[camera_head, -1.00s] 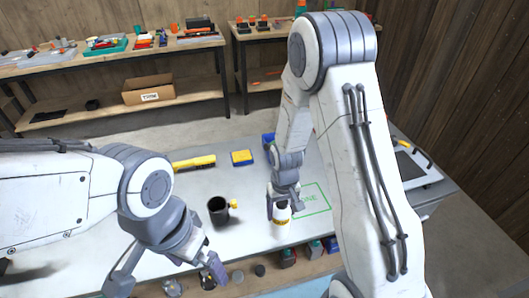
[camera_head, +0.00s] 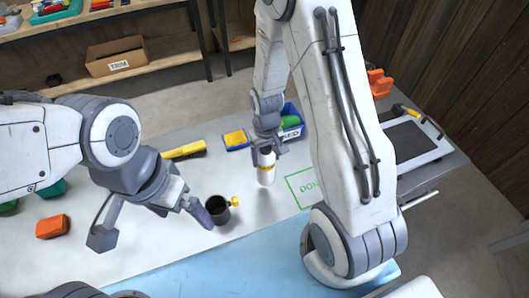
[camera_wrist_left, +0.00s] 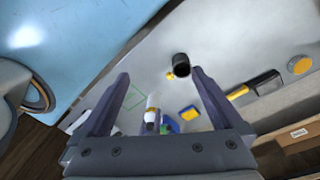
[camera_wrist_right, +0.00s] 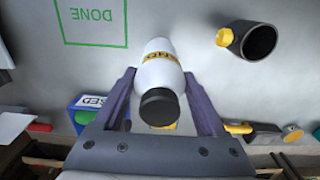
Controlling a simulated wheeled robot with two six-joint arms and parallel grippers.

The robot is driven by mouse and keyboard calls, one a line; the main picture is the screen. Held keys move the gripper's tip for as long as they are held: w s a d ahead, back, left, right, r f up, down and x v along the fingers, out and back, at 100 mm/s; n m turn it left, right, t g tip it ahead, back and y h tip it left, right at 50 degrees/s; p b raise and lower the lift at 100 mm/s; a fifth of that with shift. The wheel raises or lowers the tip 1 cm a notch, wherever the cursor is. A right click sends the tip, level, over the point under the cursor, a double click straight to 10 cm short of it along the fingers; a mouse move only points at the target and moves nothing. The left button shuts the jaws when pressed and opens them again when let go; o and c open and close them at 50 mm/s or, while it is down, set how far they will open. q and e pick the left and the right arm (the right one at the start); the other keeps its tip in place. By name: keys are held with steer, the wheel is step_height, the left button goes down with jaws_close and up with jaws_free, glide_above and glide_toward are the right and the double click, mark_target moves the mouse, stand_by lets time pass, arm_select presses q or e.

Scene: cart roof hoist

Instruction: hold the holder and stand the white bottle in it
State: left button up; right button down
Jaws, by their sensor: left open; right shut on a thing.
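The white bottle (camera_head: 266,171) has a yellow label and a dark cap. My right gripper (camera_head: 266,150) is shut on it near the top and holds it upright over the table. In the right wrist view the bottle (camera_wrist_right: 160,75) sits between the fingers, cap toward the camera. The holder (camera_head: 218,212) is a dark open cup with a yellow knob on its side, standing empty to the left of the bottle. It also shows in the left wrist view (camera_wrist_left: 181,66). My left gripper (camera_head: 190,212) is open, just left of the holder, with nothing between its fingers.
A green DONE outline (camera_head: 302,186) lies on the table right of the bottle. A blue bin (camera_head: 291,125) and a yellow-and-blue block (camera_head: 236,139) are behind. A yellow-and-black tool (camera_head: 184,151) lies at the back left. An orange block (camera_head: 52,227) is at far left.

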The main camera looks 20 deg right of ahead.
steer(key=shift+w+d, duration=0.1)
steer(key=shift+f+b, duration=0.3)
steer(key=shift+f, duration=0.3)
steer(key=shift+f+b, duration=0.25)
steer(key=shift+b, duration=0.25)
steer(key=shift+f, duration=0.15)
arm_select(q)
steer(key=n+h, duration=1.2)
steer(key=n, duration=1.3)
glide_toward(210, 210)
step_height(210, 210, up, 4)
steer(key=s+d, duration=0.2)
arm_select(e)
steer(key=shift+f+b, duration=0.2)
steer(key=shift+b, duration=0.2)
arm_select(q)
steer(key=b+x, duration=0.2)
steer(key=x, duration=0.6)
steer(key=shift+f+b, duration=0.15)
steer(key=shift+b, duration=0.15)
arm_select(e)
step_height(210, 210, down, 3)
steer(key=shift+r, duration=0.15)
arm_select(q)
steer(key=shift+d+f, duration=0.2)
steer(key=shift+d, duration=0.5)
arm_select(e)
steer(key=shift+f, duration=0.2)
